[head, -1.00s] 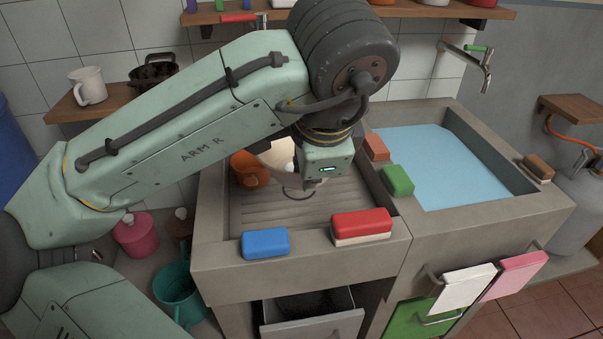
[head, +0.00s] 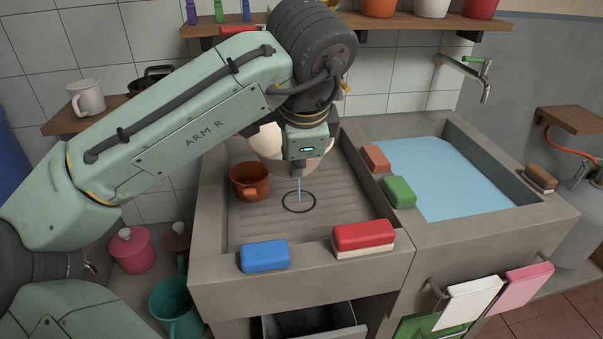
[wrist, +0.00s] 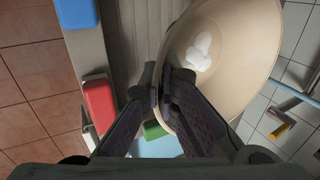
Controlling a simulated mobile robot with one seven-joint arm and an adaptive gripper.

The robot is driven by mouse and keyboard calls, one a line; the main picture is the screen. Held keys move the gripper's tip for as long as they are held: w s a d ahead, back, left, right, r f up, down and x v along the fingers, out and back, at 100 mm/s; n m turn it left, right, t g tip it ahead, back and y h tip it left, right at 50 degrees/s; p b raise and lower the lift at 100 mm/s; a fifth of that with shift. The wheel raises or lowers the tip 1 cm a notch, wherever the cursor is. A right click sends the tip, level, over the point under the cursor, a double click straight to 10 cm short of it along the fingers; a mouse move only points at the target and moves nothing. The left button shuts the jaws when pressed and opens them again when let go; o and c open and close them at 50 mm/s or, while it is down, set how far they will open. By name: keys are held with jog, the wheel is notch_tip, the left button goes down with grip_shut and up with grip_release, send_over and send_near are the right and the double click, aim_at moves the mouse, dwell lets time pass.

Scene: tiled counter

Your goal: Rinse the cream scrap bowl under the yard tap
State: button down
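The cream bowl (head: 268,146) is held over the ribbed left basin, mostly behind my gripper (head: 303,152) in the head view. In the wrist view my gripper (wrist: 162,92) is shut on the near rim of the bowl (wrist: 238,62). White lumps (wrist: 199,52) lie inside the bowl. A wall tap (head: 470,68) with a green handle stands out over the right basin, apart from the bowl. A red-handled fitting (head: 240,29) shows at the back, mostly hidden by my arm. Below my gripper a thin pale upright streak meets a dark ring (head: 299,203) on the basin floor.
An orange-brown mug (head: 249,181) stands in the left basin, close to the bowl. Blue (head: 265,256), red (head: 363,236) and green (head: 399,191) sponges lie on the rims. The right basin holds blue water (head: 440,180). A shelf with pots (head: 432,6) runs above.

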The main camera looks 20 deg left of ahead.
jog(key=w, duration=0.1)
jog(key=w+a, duration=0.1)
jog(key=a, duration=0.1)
jog(key=shift+w+f, duration=0.25)
jog(key=shift+w, duration=0.15)
jog(key=shift+w+a+f+p, duration=0.2)
jog(key=shift+w+a, duration=0.3)
jog(key=shift+w, duration=0.1)
jog(key=shift+w+a+f+p, duration=0.2)
jog(key=shift+w+a, duration=0.3)
jog(key=shift+w, duration=0.05)
jog(key=shift+w+d, duration=0.35)
jog(key=shift+d, duration=0.15)
jog(key=s+d, duration=0.5)
jog(key=s, duration=0.1)
jog(key=shift+s, duration=0.15)
dwell(1.2)
